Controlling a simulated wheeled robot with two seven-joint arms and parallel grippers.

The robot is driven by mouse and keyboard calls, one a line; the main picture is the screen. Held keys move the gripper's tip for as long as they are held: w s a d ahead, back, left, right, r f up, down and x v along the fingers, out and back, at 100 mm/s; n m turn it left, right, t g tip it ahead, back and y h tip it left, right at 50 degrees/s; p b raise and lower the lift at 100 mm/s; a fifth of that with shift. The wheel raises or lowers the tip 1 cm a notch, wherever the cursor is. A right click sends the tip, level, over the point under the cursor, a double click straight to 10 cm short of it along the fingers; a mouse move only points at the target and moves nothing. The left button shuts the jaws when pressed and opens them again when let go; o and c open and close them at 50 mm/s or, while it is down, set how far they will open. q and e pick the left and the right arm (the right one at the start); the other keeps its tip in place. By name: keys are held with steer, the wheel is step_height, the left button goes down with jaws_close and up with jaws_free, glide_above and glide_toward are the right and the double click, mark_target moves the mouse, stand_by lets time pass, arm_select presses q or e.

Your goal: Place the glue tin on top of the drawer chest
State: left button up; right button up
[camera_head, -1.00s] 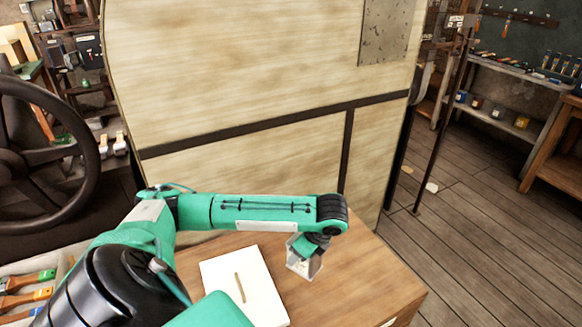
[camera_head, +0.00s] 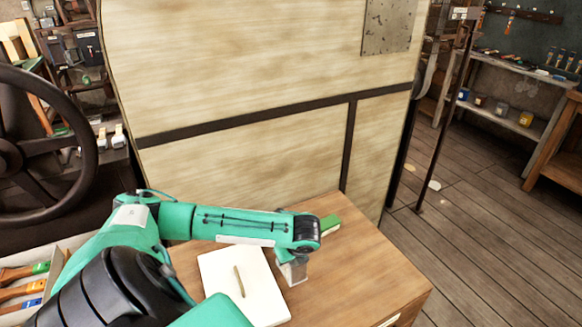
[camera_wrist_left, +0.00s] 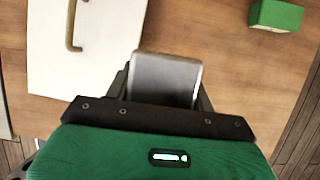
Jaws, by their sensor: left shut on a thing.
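My left gripper (camera_head: 292,262) is over the wooden top of the drawer chest (camera_head: 365,270), with its fingers pointing down. It is shut on a grey tin, which I take to be the glue tin (camera_head: 294,273). In the left wrist view the tin (camera_wrist_left: 165,78) shows as a smooth grey metallic face between the fingers. The gripper hides part of the tin. I cannot tell whether its base touches the chest top. My right gripper is not in view.
A white flat pad (camera_head: 225,268) with a thin brown piece on it lies left of the tin. A green block (camera_head: 330,224) lies behind. A large pale panel (camera_head: 250,60) stands behind the chest. The chest top's right side is clear.

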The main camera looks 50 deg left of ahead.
arm_select(q)
step_height(320, 180, down, 4)
steer(key=shift+f, duration=0.2)
step_height(320, 180, down, 4)
steer(key=shift+r, duration=0.1)
steer(key=shift+f, duration=0.2)
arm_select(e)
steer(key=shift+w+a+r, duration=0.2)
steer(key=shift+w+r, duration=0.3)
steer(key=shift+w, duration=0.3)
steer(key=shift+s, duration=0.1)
arm_select(q)
steer(key=o, duration=1.4)
steer(key=shift+f, duration=0.1)
steer(key=shift+c, duration=0.2)
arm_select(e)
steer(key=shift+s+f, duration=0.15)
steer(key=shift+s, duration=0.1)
